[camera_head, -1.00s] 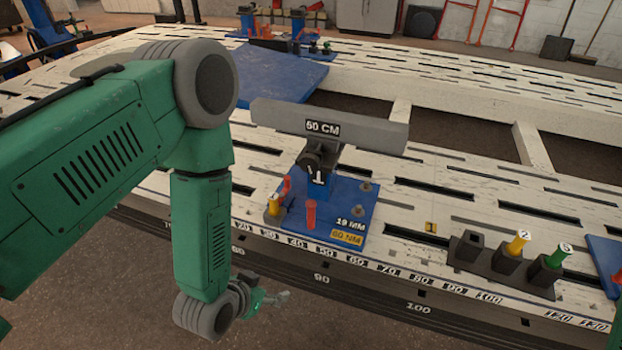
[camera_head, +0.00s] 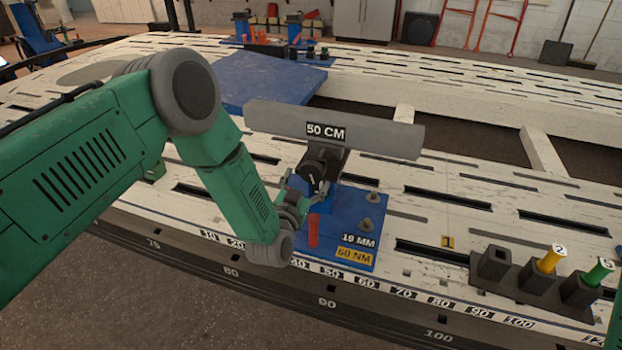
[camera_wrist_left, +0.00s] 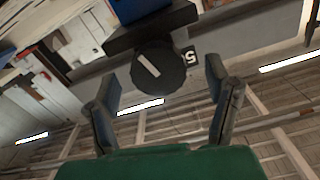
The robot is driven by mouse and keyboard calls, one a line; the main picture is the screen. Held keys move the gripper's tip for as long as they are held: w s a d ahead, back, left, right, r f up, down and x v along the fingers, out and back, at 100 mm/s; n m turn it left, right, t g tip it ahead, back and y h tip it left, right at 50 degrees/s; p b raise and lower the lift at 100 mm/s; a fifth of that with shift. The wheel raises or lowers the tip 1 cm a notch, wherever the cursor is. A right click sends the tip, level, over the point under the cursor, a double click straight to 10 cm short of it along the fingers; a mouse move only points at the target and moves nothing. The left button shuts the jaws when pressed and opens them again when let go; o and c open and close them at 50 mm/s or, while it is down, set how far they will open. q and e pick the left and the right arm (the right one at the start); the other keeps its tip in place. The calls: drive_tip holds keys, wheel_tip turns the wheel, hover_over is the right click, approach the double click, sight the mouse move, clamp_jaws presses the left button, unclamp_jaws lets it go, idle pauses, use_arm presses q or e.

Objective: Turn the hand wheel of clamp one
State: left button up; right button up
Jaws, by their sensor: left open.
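The clamp stands on a blue base plate (camera_head: 352,228) marked 19 MM and 60 NM, under a grey bar (camera_head: 375,138) labelled 50 CM. Its hand wheel (camera_head: 315,164) is a dark round knob, partly behind my left gripper in the head view. My left gripper (camera_head: 308,188) is at the front of the clamp, close to the wheel. In the left wrist view the wheel (camera_wrist_left: 160,71), with a white line slanting across its face, lies between and beyond the open fingers (camera_wrist_left: 164,82). I cannot tell whether a finger touches it. My right gripper is out of view.
A red peg (camera_head: 313,231) and grey bolts (camera_head: 369,210) stand on the base plate. A dark holder (camera_head: 490,270) with yellow (camera_head: 551,259) and green (camera_head: 598,272) pieces is at right. The slotted bench top between is mostly clear.

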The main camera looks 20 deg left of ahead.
sight(310, 176)
use_arm(q)
drive_tip(key=shift+w, duration=1.2)
drive_tip(key=shift+w+d+r+b, duration=0.1)
drive_tip(key=shift+w+d+b, duration=0.25)
drive_tip(key=shift+w, duration=0.15)
drive_tip(key=shift+a, duration=0.15)
drive_tip(key=c, duration=1.2)
